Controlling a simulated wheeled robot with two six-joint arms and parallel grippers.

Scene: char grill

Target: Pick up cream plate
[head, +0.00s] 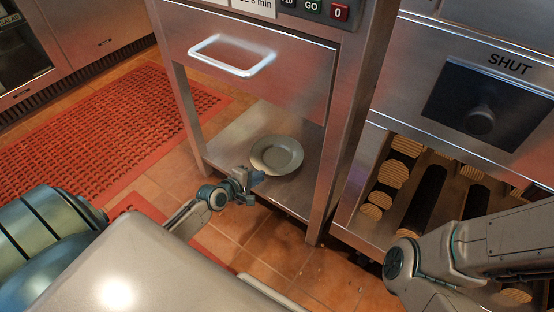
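The cream plate (279,155) lies flat on the low steel shelf (235,135) under a drawer unit. It looks greyish and empty. My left gripper (256,178) is at the shelf's front edge, just in front of and left of the plate's near rim. It appears apart from the plate and holds nothing that I can see. Its fingers are too small and dark to tell whether they are open or shut. My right arm comes in at the lower right, and its gripper is not visible.
A drawer with a bar handle (232,56) hangs above the shelf. Steel legs (330,150) bound the shelf opening. At the right, an open compartment (352,222) holds several round ridged pieces under a panel marked SHUT. A red mat (120,125) covers the tiled floor at left.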

